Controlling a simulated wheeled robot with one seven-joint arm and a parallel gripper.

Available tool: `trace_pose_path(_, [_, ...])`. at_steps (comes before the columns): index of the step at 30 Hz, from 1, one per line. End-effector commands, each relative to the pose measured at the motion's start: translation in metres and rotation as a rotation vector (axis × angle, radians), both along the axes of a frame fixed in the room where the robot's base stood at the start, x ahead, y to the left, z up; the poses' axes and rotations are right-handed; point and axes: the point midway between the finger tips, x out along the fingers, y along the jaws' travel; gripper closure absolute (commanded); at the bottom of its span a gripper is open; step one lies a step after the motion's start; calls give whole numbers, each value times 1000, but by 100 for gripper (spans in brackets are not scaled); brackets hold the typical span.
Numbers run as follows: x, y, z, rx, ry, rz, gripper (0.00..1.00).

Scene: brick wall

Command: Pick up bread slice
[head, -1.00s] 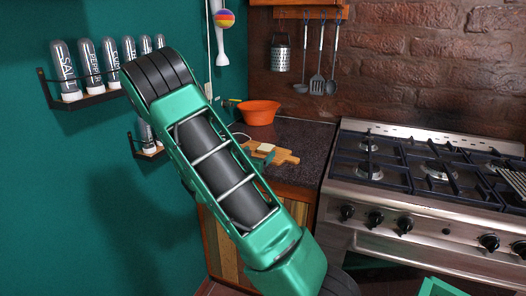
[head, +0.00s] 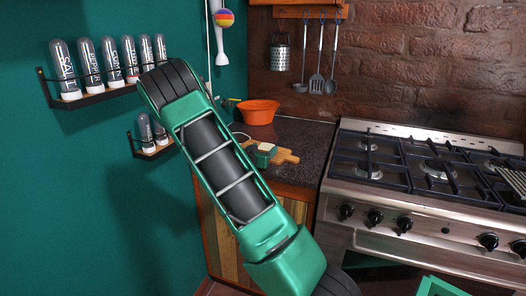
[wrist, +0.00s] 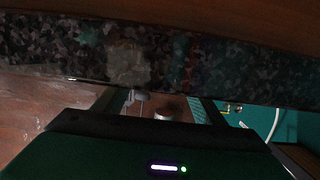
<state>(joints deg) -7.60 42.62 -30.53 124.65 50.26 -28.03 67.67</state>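The bread slice (head: 267,147), small and pale, is on the wooden cutting board (head: 286,157) on the dark counter in the head view. A green part of my gripper (head: 259,158) shows at the slice's near left side, overlapping it in the picture. Whether they touch cannot be told. My arm hides the left end of the board. In the dark wrist view, my gripper (wrist: 157,106) shows two fingers standing apart, with no bread clearly seen between them. The slice cannot be made out in that view.
An orange bowl (head: 258,112) stands behind the board. A gas stove (head: 420,185) is to the right of the counter. The teal wall (head: 100,200) with spice shelves (head: 95,98) is on the left. A speckled counter surface (wrist: 240,75) crosses the wrist view.

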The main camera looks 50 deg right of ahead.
Motion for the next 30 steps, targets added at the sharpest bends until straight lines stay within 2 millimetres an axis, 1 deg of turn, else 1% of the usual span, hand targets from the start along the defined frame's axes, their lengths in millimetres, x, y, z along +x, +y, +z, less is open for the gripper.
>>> trace_pose_path(1, [0, 0, 0, 1, 1, -1, 50])
trace_pose_path(2, [0, 0, 0, 1, 1, -1, 57])
trace_pose_path(3, [0, 0, 0, 1, 1, -1, 66])
trace_pose_path(4, [0, 0, 0, 1, 1, -1, 67])
trace_pose_path(13, [0, 0, 1, 0, 0, 0, 67])
trace_pose_path(17, [0, 0, 5, 1, -2, 0, 67])
trace_pose_path(20, [0, 0, 13, 0, -2, 0, 67])
trace_pose_path(23, [0, 1, 25, -1, -4, 1, 67])
trace_pose_path(26, [0, 1, 41, 1, -6, 0, 67])
trace_pose_path(30, [-13, 29, 59, 3, -2, 5, 67])
